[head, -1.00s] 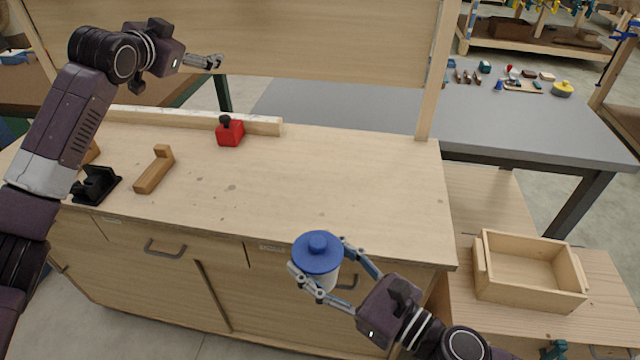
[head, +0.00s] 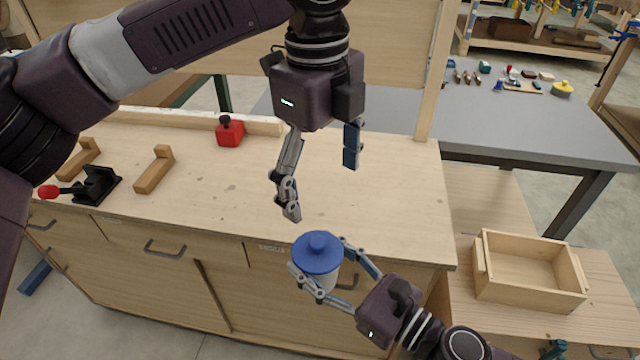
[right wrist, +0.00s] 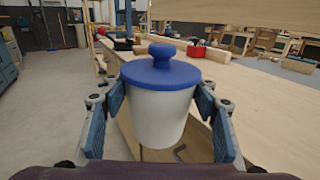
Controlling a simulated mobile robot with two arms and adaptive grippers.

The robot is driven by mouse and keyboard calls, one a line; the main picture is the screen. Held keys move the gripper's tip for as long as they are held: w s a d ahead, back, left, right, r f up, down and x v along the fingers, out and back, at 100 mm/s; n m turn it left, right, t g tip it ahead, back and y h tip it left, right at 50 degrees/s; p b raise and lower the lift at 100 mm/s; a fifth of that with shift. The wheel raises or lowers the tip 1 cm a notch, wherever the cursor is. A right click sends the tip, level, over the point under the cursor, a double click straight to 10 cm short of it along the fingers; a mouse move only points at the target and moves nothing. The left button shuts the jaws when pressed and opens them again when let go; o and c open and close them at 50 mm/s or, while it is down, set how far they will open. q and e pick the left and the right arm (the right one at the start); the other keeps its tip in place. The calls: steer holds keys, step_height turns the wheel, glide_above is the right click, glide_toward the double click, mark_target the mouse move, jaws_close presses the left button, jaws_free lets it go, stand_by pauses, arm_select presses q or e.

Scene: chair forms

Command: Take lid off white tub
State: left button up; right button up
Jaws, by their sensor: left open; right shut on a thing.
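The white tub (head: 326,281) is held upright in front of the bench's front edge. Its blue lid (head: 317,255) with a round knob sits on top. My right gripper (head: 319,288) is shut on the tub's sides. In the right wrist view the white tub (right wrist: 158,120) is between both fingers, and the blue lid (right wrist: 161,72) is seated on its rim, clear of the fingers. My left gripper (head: 322,185) is open and empty, pointing down above the bench top, above and behind the lid and apart from it.
The wooden bench top (head: 215,195) is mostly clear. A red block with a black knob (head: 229,132), wooden pieces (head: 154,170) and a black clamp with a red tip (head: 95,184) lie on its left half. An empty wooden box (head: 528,268) stands at the right.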

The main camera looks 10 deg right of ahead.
mark_target(319, 241)
arm_select(q)
steer(key=shift+y, duration=0.3)
steer(key=f, duration=0.8)
steer(key=s+f, duration=0.1)
steer(key=f, duration=0.3)
steer(key=shift+a, duration=0.35)
steer(key=c, duration=1.4)
steer(key=shift+r, duration=0.15)
steer(key=shift+r, duration=0.95)
